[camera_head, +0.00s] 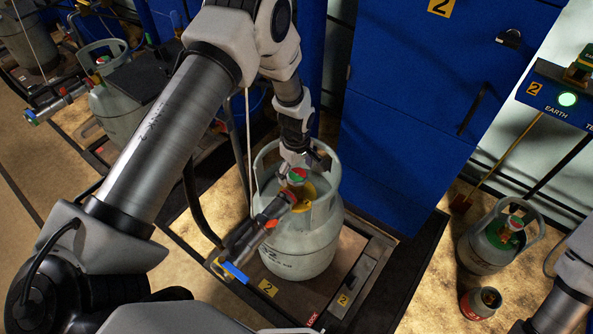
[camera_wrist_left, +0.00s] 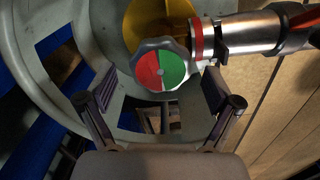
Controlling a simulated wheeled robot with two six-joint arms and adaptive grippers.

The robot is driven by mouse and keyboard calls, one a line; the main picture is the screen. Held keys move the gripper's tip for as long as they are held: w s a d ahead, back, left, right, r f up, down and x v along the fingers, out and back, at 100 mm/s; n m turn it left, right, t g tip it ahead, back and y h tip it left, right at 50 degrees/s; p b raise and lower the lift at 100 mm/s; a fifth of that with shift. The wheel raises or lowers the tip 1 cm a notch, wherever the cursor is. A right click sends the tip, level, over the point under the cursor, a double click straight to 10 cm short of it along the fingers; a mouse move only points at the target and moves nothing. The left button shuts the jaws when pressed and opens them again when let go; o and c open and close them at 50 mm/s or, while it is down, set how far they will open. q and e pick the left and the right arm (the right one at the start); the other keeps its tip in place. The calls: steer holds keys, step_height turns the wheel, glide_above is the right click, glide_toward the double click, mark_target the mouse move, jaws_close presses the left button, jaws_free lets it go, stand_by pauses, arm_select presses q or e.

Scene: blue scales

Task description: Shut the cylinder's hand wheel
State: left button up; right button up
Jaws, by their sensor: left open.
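The grey gas cylinder (camera_head: 300,245) stands upright on the scale platform in the middle of the head view. Its hand wheel (camera_head: 297,175), with a red and green top, sits on the yellowish valve inside the cylinder's collar. In the left wrist view the hand wheel (camera_wrist_left: 160,70) is grey-rimmed, with a half-red, half-green face. My left gripper (camera_head: 303,158) reaches down into the collar from above. In the wrist view its two fingers (camera_wrist_left: 161,105) are spread on either side, just short of the wheel, with nothing between them. My right gripper is outside the views; only my right arm shows.
A metal filling head (camera_head: 245,240) with a blue lever is joined to the valve. The collar (camera_wrist_left: 35,85) rings the wheel closely. A blue cabinet (camera_head: 400,130) stands behind. A smaller cylinder (camera_head: 490,245) and a small canister (camera_head: 481,303) stand at the right.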

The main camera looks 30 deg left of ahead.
arm_select(q)
steer(key=c, duration=1.1)
steer(key=shift+c, duration=0.2)
